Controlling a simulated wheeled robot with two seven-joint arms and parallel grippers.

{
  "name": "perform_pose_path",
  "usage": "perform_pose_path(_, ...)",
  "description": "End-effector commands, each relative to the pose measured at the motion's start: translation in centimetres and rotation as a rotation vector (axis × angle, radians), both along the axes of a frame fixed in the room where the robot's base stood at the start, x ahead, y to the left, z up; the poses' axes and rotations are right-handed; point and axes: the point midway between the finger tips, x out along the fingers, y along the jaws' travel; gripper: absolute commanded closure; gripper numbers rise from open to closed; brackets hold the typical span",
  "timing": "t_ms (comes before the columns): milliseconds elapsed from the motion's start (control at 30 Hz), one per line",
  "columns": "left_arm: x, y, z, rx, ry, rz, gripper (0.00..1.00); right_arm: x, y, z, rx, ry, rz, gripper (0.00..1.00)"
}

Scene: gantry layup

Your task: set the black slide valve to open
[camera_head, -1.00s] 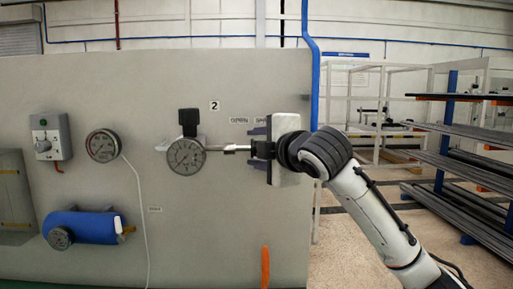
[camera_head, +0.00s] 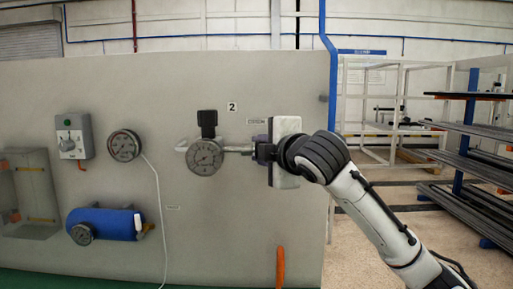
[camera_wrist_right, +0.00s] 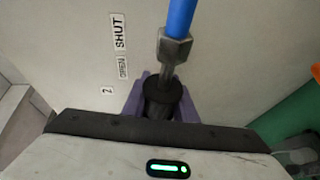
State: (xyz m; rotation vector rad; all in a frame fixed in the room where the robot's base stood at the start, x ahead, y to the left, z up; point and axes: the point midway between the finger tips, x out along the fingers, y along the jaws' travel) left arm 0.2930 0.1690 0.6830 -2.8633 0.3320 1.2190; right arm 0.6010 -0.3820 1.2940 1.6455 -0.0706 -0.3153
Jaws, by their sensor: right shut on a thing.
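The slide valve shows in the head view as a metal rod (camera_head: 237,149) running sideways beside a round gauge (camera_head: 206,157). My right gripper (camera_head: 262,151) is at the rod's right end and hides that end. In the right wrist view, the purple fingers of my right gripper (camera_wrist_right: 163,98) are shut around the valve's black knob (camera_wrist_right: 160,92). A metal hex nut (camera_wrist_right: 174,46) and a blue length (camera_wrist_right: 182,14) line up beyond the knob. The SHUT label (camera_wrist_right: 118,32) and the OPEN label (camera_wrist_right: 123,68) are on the panel beside it. My left gripper is not in view.
The grey panel (camera_head: 110,105) also carries a switch box (camera_head: 73,135), a second gauge (camera_head: 124,146), a blue cylinder (camera_head: 104,222) and an orange handle (camera_head: 280,266). A blue pipe (camera_head: 332,80) runs up near its right edge. Racks (camera_head: 470,140) stand at the right.

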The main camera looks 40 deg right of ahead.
Motion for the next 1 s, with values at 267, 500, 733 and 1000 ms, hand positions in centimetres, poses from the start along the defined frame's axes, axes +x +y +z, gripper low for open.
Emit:
perform_pose_path(267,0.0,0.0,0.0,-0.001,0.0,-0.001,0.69,0.1,0.3,0.2,0.003,-0.007,0.011,0.56)
perform_pose_path(500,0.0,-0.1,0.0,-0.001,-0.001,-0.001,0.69,0.0,0.3,0.1,0.002,-0.005,0.008,0.56)
perform_pose_path(733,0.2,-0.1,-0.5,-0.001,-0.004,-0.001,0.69,-2.6,0.9,0.5,-0.002,-0.008,0.008,0.56)
perform_pose_path(1000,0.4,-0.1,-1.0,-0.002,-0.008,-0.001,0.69,-7.6,2.1,1.4,-0.001,-0.009,0.009,0.56)
